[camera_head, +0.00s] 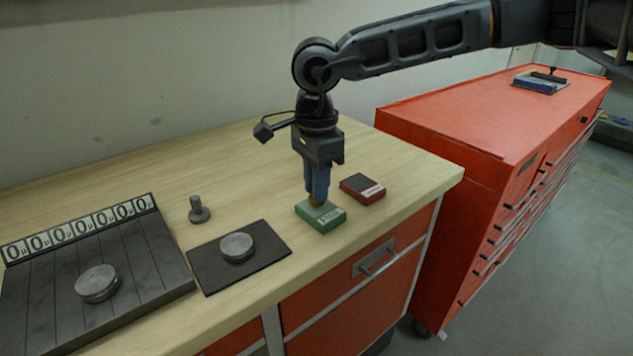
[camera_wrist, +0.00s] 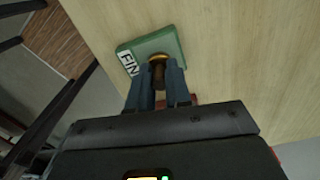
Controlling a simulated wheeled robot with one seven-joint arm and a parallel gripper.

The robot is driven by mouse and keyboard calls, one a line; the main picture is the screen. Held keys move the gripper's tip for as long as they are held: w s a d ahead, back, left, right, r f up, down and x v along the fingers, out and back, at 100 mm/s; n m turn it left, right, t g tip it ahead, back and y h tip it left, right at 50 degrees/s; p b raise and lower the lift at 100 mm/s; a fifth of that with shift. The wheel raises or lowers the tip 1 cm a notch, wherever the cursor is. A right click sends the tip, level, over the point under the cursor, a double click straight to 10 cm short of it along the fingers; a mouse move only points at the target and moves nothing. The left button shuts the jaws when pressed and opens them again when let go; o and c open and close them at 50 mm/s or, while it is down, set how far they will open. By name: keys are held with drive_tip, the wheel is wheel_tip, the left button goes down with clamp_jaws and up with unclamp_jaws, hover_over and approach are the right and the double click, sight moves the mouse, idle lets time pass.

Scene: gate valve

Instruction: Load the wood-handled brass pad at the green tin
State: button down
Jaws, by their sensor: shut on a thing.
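The green tin (camera_head: 331,222) lies on the wooden workbench near its front edge, with a white label on its side. In the wrist view the green tin (camera_wrist: 168,42) shows label letters that read "FIN". My gripper (camera_head: 317,197) points straight down over the tin, its blue fingers shut on the wood-handled brass pad (camera_wrist: 158,63). The pad's brown handle shows between the fingertips in the wrist view. The pad is at the tin's top; its lower face is hidden, so I cannot tell whether it touches.
A red tin (camera_head: 362,188) lies just right of the green one. A dark mat (camera_head: 210,273) bears a metal disc (camera_head: 237,247). A dark knobbed piece (camera_head: 199,211) stands behind it. A slotted plate (camera_head: 140,290) with number tiles and another disc (camera_head: 97,283) is at left. A red cabinet (camera_head: 450,130) stands right.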

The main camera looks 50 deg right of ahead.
drive_tip(key=shift+f+b, duration=0.65)
drive_tip(key=shift+b, duration=0.25)
idle(2.3)
drive_tip(key=shift+r+p, duration=1.5)
drive_tip(key=shift+r, duration=2.15)
